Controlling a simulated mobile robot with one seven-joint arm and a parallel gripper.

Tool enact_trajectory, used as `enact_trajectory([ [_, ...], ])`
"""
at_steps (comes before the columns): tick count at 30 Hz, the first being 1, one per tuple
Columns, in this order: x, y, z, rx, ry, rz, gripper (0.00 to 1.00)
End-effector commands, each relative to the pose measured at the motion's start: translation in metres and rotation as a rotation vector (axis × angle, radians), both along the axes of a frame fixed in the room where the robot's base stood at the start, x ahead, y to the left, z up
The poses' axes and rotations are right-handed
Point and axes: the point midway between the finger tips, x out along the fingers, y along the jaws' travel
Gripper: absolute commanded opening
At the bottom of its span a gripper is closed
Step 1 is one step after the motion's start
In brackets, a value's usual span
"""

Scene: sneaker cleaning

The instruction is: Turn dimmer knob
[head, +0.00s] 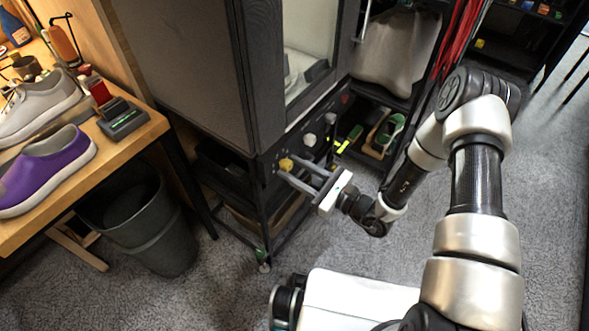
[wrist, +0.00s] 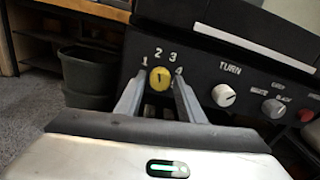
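A yellow round knob (wrist: 160,79) sits on a dark control panel, with the numbers 1 to 4 around it and a dark mark on its face. It also shows in the head view (head: 286,164), low on the front of the tall dark cabinet. My gripper (head: 294,168) is open and points at the panel. In the wrist view its two fingers reach toward the knob, one on each side, with a gap around the knob. I cannot tell whether the fingertips reach past its face. Nothing is held.
A white knob (wrist: 223,95) labelled TURN, another knob (wrist: 273,108) and a red button (wrist: 306,115) lie to the right on the panel. A bin (head: 150,225) stands left of the cabinet, beside a wooden table (head: 125,133) with sneakers. Grey carpet is open in front.

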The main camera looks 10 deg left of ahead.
Motion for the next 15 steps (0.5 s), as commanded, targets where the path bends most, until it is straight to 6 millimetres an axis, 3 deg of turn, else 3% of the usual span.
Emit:
enact_trajectory([
  [1,-0.0001,-0.0002,-0.0001,0.0,0.0,0.0,0.26],
  [5,-0.0001,-0.0003,-0.0001,0.0,0.0,0.0,0.04],
  [15,-0.0003,-0.0005,0.0003,0.02,0.048,-0.001,0.03],
])
